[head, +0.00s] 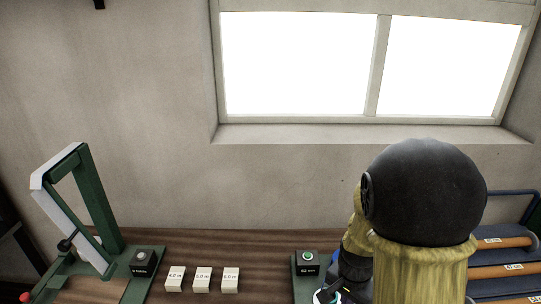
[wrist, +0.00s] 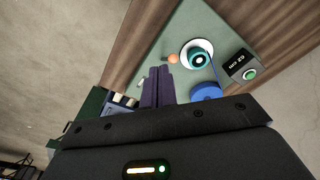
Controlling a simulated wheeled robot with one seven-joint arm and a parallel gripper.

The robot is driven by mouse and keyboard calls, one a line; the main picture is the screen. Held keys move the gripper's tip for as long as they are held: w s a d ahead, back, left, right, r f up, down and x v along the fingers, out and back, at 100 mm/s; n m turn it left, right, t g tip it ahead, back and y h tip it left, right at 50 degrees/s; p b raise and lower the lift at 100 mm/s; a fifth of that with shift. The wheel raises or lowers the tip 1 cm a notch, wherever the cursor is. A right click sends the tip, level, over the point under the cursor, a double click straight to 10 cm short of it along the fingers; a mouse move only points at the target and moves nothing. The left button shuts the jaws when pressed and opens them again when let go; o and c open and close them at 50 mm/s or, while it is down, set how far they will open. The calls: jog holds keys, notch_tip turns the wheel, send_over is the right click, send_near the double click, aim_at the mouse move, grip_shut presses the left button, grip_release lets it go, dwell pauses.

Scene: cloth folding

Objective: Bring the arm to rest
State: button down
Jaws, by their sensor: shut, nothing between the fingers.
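My gripper (wrist: 160,84) shows in the wrist view as two dark fingers side by side, closed together and empty. It is above a grey-green board (wrist: 185,35), and I cannot tell how high. In the head view my arm, with a black dome and a yellow sleeve, fills the lower right, and the fingers are not visible there. No cloth is recognisable in either view.
A black box with a green button (head: 307,257) stands left of my arm. Several white labelled blocks (head: 202,279) and a green frame (head: 108,215) stand further left on the wooden bench (head: 200,242). Labelled orange rolls (head: 505,243) lie right. A blue disc (wrist: 207,92) is near the fingers.

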jog(key=s+a+r+n+t, duration=0.1)
jog(key=s+a+r+n, duration=0.2)
jog(key=n, duration=0.5)
notch_tip(320, 180, up, 2)
jog(key=shift+s+r+n+t+y, duration=0.2)
jog(key=shift+s+n+t+y, duration=0.15)
jog(key=shift+s, duration=0.45)
